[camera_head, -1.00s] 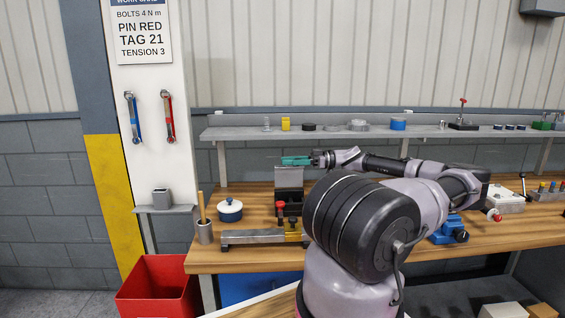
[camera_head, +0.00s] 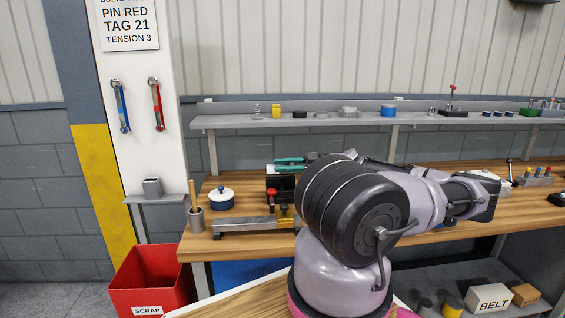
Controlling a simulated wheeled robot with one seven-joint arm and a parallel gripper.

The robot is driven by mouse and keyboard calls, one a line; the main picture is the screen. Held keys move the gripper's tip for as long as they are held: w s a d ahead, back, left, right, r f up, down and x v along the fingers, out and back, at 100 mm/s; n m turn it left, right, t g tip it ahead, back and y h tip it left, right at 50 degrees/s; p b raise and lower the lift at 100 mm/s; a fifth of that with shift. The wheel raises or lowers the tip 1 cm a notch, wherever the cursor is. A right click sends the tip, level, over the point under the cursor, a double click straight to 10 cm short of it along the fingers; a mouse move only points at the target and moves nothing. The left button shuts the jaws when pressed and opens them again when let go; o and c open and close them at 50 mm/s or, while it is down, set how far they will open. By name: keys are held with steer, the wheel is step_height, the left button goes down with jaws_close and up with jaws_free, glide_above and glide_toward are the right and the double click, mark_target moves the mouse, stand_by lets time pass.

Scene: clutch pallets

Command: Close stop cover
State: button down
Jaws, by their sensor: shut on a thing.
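The stop fixture stands on the wooden bench with a long grey metal bar (camera_head: 243,227). Above its right end is a dark housing (camera_head: 285,185) with a red knob (camera_head: 272,194) in front. The stop cover (camera_head: 290,165) shows only as a thin grey strip, seen nearly edge-on above the housing. My gripper (camera_head: 288,164), with teal fingers, is shut on the cover's edge, one finger above and one below. My arm hides the fixture's right end and most of the wrist. Whether the cover touches the housing cannot be told.
A blue-and-white pot (camera_head: 221,199) and a grey cup with a wooden handle (camera_head: 196,218) stand left of the fixture. A shelf (camera_head: 240,121) with small parts runs behind. A red scrap bin (camera_head: 150,283) stands on the floor at the left.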

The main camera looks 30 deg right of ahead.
steer(key=shift+s+a+f+n, duration=0.1)
steer(key=shift+s+f+n, duration=0.1)
steer(key=shift+n, duration=0.1)
steer(key=c, duration=0.7)
jaws_free()
step_height(320, 180, up, 10)
stand_by(0.4)
